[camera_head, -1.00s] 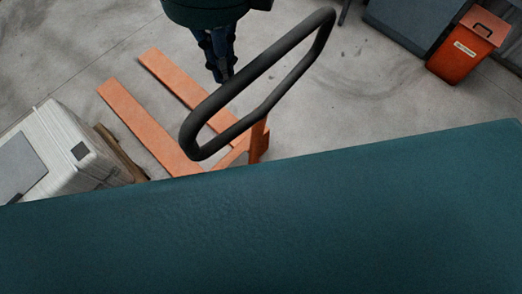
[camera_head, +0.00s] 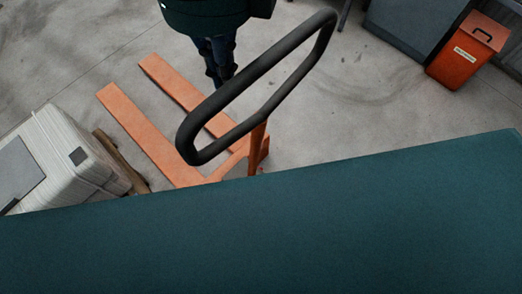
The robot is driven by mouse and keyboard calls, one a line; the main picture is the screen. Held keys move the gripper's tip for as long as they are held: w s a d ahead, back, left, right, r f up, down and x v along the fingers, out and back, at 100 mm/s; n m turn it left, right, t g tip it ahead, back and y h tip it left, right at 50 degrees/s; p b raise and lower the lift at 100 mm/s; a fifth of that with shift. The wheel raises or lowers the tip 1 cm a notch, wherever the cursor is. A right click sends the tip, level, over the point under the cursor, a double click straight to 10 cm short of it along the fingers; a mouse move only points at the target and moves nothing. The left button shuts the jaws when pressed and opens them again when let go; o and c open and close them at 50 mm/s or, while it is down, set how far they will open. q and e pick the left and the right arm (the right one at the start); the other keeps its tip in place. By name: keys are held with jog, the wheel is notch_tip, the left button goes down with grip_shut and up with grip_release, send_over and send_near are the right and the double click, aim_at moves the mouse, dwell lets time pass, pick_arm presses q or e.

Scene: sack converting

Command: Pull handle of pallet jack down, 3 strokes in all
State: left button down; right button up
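The pallet jack's handle (camera_head: 272,103) is a dark closed loop, tilted across the middle of the view. Its orange post (camera_head: 257,150) and two orange forks (camera_head: 148,132) show below and to the left. One of my grippers (camera_head: 221,76) hangs from a dark teal wrist at the top. It is at the loop's upper left bar, and its fingertips meet or pass behind the bar. I cannot tell whether it touches or grips it, nor which arm it belongs to. No other gripper shows.
An orange bin (camera_head: 466,52) and a dark grey cabinet (camera_head: 412,25) stand at the upper right. Concrete floor (camera_head: 345,110) is clear between them. A large teal surface, probably my own body, covers the bottom.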

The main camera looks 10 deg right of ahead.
dwell(0.5)
pick_arm(q)
jog(key=s+d+f+b, duration=0.1)
jog(key=s+d+b, duration=0.3)
jog(key=s, duration=0.1)
jog(key=shift+s, duration=0.3)
jog(key=s+d+f+b, duration=0.1)
jog(key=s+d+b, duration=0.3)
jog(key=s, duration=0.1)
jog(key=shift+s+f, duration=0.3)
jog(key=shift+s, duration=0.05)
jog(key=shift+b, duration=0.3)
